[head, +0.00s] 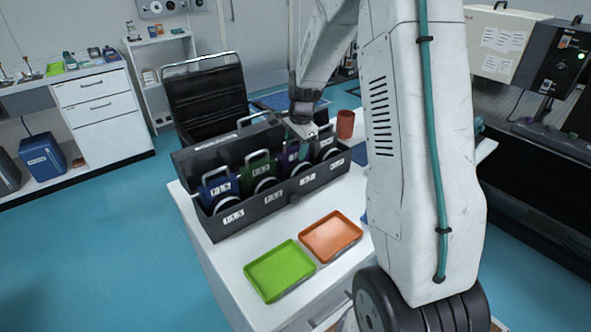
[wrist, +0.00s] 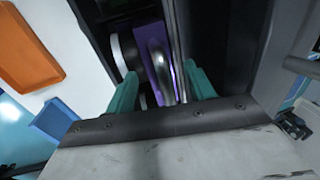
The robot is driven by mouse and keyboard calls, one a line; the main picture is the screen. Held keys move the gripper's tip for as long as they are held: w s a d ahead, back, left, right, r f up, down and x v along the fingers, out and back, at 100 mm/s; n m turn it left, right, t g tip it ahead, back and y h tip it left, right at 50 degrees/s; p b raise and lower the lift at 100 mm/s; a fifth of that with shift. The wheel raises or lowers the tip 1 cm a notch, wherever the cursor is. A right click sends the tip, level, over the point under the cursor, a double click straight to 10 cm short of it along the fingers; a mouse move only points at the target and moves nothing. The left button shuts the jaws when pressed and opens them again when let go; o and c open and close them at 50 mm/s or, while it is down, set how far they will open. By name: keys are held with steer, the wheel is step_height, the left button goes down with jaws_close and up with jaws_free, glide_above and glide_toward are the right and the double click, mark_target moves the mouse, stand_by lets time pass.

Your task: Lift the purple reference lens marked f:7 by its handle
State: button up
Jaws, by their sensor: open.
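The purple lens (head: 287,160) stands in a slot of the black case (head: 262,207), between the green lens (head: 258,172) and a dark lens (head: 327,146). In the wrist view the purple lens (wrist: 150,48) and its metal handle (wrist: 158,72) fill the middle. My gripper (wrist: 163,88) is open, with one teal finger on each side of the handle. No contact shows. In the head view my gripper (head: 305,146) is over the purple lens and hides part of it. The f:7 marking cannot be read.
A blue lens (head: 217,190) stands at the case's left end. The raised case lid (head: 215,147) is behind the lenses. A green tray (head: 279,271) and an orange tray (head: 331,237) lie in front on the white table. A reddish cup (head: 345,124) stands behind the right end.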

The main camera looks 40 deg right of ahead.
jaws_close()
